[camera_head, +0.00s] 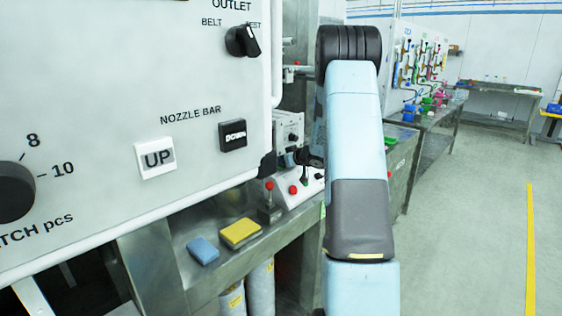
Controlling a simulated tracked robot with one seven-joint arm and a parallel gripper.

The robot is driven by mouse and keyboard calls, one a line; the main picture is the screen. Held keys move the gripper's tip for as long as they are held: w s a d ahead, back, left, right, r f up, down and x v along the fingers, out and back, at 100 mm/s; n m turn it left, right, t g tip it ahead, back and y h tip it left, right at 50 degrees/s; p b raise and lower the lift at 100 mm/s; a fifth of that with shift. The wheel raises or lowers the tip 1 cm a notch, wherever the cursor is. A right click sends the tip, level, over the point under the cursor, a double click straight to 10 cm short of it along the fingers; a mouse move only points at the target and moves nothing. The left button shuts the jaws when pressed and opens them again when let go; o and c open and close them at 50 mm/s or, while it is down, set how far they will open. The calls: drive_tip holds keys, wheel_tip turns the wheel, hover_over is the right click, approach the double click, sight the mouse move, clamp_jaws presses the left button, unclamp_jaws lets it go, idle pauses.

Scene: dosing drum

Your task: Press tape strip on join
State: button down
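My pale blue arm rises through the middle of the view and hides what is behind it. A small dark shape shows at the arm's left edge, over the control box; I cannot tell whether it is part of my gripper. No gripper fingers can be made out, so I cannot see whether the gripper is open or holds anything. I cannot make out a tape strip or a join in this view.
A blue sponge (203,250) and a yellow sponge (240,233) lie on the metal bench (165,262). A control box (300,188) stands beyond. Open floor (470,220) lies right.

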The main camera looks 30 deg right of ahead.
drive_tip(key=c, duration=1.2)
unclamp_jaws()
drive_tip(key=shift+f, duration=0.15)
drive_tip(key=v, duration=1.3)
drive_tip(key=shift+s+r, duration=0.25)
drive_tip(key=x, duration=0.5)
drive_tip(key=shift+w+d+f, duration=0.1)
drive_tip(key=shift+d+f, duration=0.25)
drive_tip(key=shift+f, duration=0.05)
drive_tip(key=shift+a+x, duration=0.1)
drive_tip(key=shift+x, duration=1.2)
drive_tip(key=shift+a+x, duration=0.15)
drive_tip(key=shift+x, duration=1.1)
